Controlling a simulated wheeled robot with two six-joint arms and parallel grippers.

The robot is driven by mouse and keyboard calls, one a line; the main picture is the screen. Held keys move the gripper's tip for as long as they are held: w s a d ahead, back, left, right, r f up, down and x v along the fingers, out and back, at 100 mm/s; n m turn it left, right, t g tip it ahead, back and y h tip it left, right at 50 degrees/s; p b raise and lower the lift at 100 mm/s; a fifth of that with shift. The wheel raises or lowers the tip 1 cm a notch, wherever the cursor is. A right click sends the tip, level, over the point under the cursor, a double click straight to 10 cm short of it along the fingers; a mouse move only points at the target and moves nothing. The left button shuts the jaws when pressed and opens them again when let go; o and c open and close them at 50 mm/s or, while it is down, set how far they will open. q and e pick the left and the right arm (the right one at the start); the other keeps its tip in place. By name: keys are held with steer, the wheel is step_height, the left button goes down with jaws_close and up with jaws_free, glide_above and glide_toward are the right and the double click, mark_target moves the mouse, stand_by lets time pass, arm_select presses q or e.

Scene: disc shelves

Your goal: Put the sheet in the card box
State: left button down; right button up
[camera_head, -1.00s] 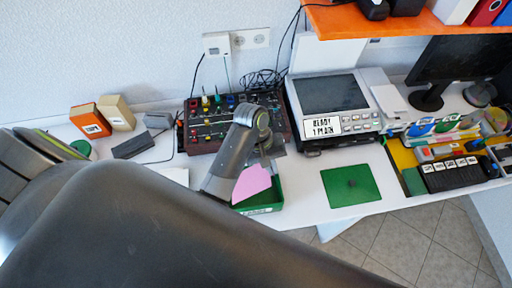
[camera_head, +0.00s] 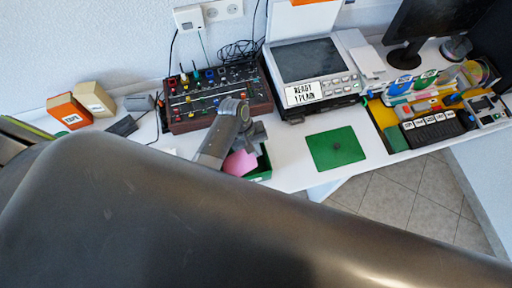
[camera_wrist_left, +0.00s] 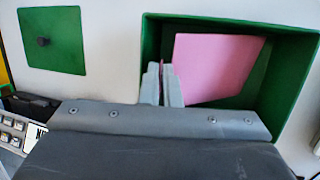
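The pink sheet (camera_head: 240,163) is at the open green card box (camera_head: 263,173) on the table. In the left wrist view the sheet (camera_wrist_left: 215,65) stands tilted across the mouth of the box (camera_wrist_left: 290,75), its broad face toward the camera. My left gripper (camera_wrist_left: 164,72) has its fingers close together at the sheet's left edge and looks shut on it. The fingers reach over the box near one end. Whether the sheet touches the box floor cannot be told. In the head view my left wrist and arm partly hide the box. My right gripper is not in view.
A green square plate with a knob (camera_head: 336,149) lies flat beside the box. Behind stand a control panel with knobs (camera_head: 217,97) and a printer-like machine (camera_head: 312,70). A tray of office items (camera_head: 430,105) is to the right. The table's front edge is close.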

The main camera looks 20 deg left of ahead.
arm_select(q)
steer(key=c, duration=1.7)
jaws_free()
steer(key=shift+o, duration=0.3)
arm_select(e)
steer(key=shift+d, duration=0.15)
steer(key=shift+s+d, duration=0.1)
arm_select(q)
steer(key=shift+w+a+r, duration=0.1)
steer(key=shift+a+r, duration=0.1)
steer(key=shift+r, duration=0.4)
steer(key=b+v, duration=0.1)
steer(key=v, duration=0.9)
steer(key=shift+r, duration=0.4)
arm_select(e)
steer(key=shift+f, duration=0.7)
